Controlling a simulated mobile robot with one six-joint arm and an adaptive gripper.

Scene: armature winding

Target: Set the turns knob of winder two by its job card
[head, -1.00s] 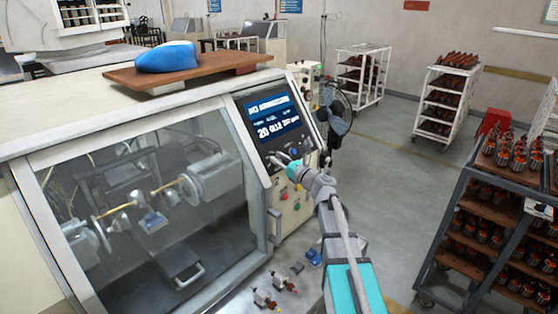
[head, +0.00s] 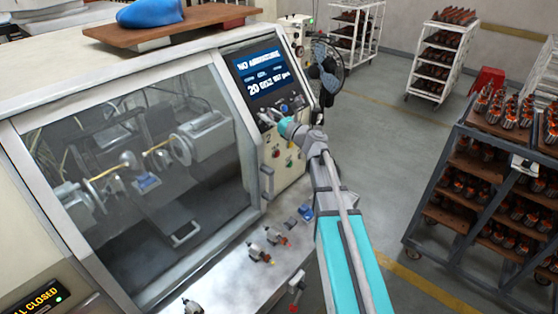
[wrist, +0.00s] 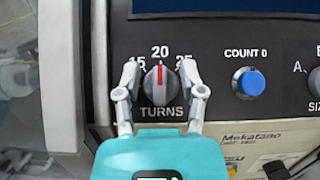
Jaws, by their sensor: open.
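The turns knob (wrist: 159,86) is a round dial with a red pointer mark, pointing straight up at 20, with 15 and 25 either side. My gripper (wrist: 160,74) is open, with one finger on each side of the knob; I cannot tell whether they touch it. In the head view my gripper (head: 272,118) is at the control panel of the winder (head: 25,130), which bears a 2. I cannot make out a job card.
A blue COUNT 0 button (wrist: 248,82) sits right of the knob, with another dial (wrist: 316,82) beyond it. Coloured buttons sit lower on the panel. A grey rack (head: 462,170) of armatures stands at the right. Open floor lies between.

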